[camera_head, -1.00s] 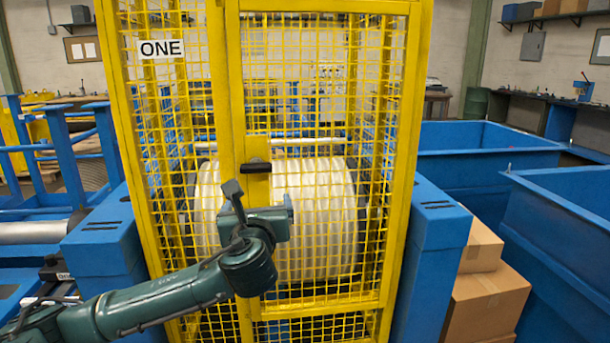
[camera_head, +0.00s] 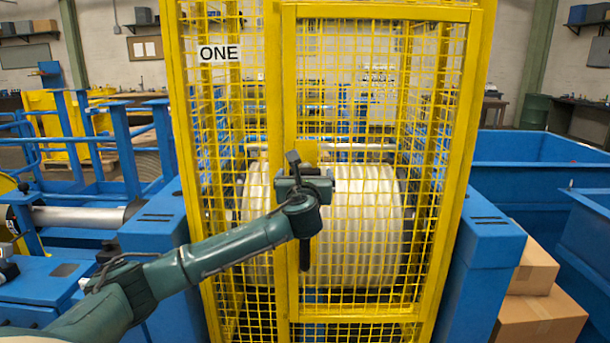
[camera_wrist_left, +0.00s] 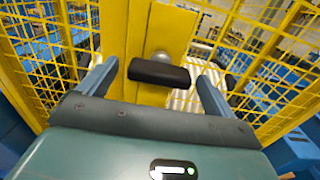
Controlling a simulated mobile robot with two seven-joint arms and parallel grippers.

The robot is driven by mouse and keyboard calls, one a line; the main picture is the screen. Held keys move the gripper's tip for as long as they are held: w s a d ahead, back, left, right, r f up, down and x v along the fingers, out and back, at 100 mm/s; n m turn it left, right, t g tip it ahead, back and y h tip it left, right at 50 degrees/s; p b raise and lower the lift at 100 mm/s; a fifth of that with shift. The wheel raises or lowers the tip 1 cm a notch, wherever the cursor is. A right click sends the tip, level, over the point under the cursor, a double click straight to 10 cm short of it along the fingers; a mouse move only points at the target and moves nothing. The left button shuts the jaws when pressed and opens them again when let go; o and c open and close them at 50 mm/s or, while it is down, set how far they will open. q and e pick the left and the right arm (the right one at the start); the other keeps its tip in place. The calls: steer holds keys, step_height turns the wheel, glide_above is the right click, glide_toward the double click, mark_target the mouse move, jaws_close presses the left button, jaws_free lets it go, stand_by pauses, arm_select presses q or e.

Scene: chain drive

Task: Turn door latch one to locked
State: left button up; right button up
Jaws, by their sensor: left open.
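The yellow mesh door (camera_head: 390,12) stands shut in the guard cage under the sign ONE (camera_head: 219,53). Its latch has a black bar handle (camera_wrist_left: 158,72) on a round silvery pivot, in front of a yellow plate (camera_wrist_left: 150,30). In the left wrist view the bar lies nearly crosswise, slightly tilted. My left gripper (camera_head: 304,186) is open in front of the latch. Its fingers stand on either side of the bar, with a gap at each end. In the head view my gripper hides the handle; only the plate's top (camera_head: 310,152) shows. My right gripper is not in view.
A large pale ribbed drum (camera_head: 360,225) lies behind the mesh. Blue posts (camera_head: 482,240) flank the cage. Cardboard boxes (camera_head: 540,320) and blue bins (camera_head: 540,150) stand on the right. Blue frames (camera_head: 95,140) stand on the left.

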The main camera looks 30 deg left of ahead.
arm_select(q)
steer(key=shift+w, duration=0.15)
steer(key=c, duration=1)
steer(key=n, duration=1.7)
steer(key=shift+n, duration=0.4)
stand_by(0.4)
